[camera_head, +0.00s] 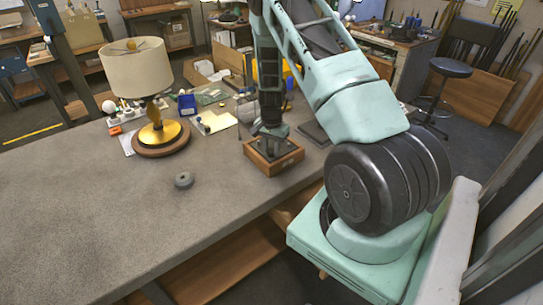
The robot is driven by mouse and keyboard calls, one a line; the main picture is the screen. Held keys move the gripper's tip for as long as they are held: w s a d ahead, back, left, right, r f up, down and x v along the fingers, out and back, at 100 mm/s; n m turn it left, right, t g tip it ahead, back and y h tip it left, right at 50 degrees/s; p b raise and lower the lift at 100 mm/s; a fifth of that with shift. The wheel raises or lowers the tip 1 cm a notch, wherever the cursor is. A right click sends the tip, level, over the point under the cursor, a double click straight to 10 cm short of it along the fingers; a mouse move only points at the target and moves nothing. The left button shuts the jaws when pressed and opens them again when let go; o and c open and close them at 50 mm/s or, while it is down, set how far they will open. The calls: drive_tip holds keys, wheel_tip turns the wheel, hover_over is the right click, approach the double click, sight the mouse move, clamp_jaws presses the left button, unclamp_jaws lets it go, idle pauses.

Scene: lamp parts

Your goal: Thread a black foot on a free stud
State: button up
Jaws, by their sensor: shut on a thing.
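My gripper (271,134) points down over a square wooden piece (287,167) with a raised rim, near the right edge of the grey workbench. It is shut on a small dark thing, apparently a black foot, at the wooden piece. The fingers and the gripped part are too small and dark to make out well. No stud can be told apart inside the wooden piece. A small dark grey round part (184,180) with a hollow in its top lies alone on the bench to the left.
A lamp (137,68) with a cream shade and gold base stands at the left. Behind are a blue bin (187,105), papers (215,122) and small parts. A dark flat plate (314,133) lies right of the wooden piece. The front left bench is clear.

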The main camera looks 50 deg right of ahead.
sight(272, 150)
drive_tip(key=m, duration=0.3)
drive_tip(key=shift+s+a+f+p, duration=0.2)
drive_tip(key=shift+a+p, duration=0.05)
drive_tip(key=shift+p, duration=0.15)
drive_tip(key=m, duration=0.3)
drive_tip(key=shift+f+m, duration=0.1)
drive_tip(key=shift+m, duration=0.3)
drive_tip(key=shift+p, duration=0.3)
drive_tip(key=shift+m, duration=0.6)
drive_tip(key=o, duration=1.1)
drive_tip(key=shift+d, duration=0.1)
drive_tip(key=shift+o, duration=0.2)
drive_tip(key=shift+w, duration=0.15)
drive_tip(key=shift+d, duration=0.1)
drive_tip(key=shift+r, duration=0.25)
wheel_tip(272, 150, up, 17)
drive_tip(key=b, duration=0.2)
drive_tip(key=shift+b, duration=0.4)
